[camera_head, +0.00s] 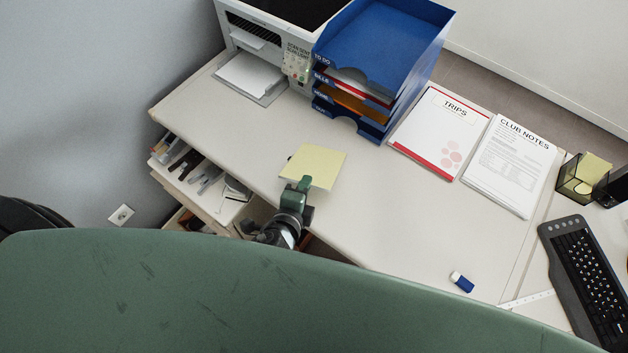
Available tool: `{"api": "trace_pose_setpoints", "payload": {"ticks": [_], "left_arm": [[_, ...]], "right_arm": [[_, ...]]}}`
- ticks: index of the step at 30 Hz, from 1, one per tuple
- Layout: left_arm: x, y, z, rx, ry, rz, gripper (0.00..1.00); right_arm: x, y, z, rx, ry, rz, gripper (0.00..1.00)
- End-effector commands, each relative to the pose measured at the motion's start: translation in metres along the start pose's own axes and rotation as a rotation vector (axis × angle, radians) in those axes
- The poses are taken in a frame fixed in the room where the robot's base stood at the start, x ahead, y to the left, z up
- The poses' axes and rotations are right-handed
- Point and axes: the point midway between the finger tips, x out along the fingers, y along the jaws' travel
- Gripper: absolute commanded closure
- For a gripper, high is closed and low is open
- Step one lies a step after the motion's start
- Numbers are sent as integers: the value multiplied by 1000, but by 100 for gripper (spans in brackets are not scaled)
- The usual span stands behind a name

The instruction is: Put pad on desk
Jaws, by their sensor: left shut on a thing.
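The pad (318,163) is a square of pale yellow notes near the front edge of the white desk (400,220), in the head view. My left gripper (303,185) is shut on the pad's near edge. I cannot tell whether the pad touches the desk top or is held just above it. The near edge of the pad is partly hidden by the green gripper. My right gripper is not in view.
A blue letter tray stack (385,45) and a printer (268,45) stand at the back. A TRIPS folder (440,130), CLUB NOTES papers (509,165), an eraser (461,282), a keyboard (588,275) and a mesh holder (578,185) lie to the right. The desk's middle is clear.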

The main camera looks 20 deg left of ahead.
Motion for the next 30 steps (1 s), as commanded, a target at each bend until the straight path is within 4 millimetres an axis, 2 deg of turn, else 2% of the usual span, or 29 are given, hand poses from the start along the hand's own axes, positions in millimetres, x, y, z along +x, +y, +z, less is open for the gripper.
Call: {"api": "trace_pose_setpoints", "payload": {"ticks": [6,8,9,19,30], "left_arm": [[0,0,0,0,0,-1,100],[0,0,0,0,0,0,82],[0,0,0,0,0,0,79],[-3,0,0,0,0,1,79],[-46,-1,0,0,0,1,79]], "right_arm": [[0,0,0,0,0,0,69],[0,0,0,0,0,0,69],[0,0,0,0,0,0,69],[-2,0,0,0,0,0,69],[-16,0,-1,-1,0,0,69]]}}
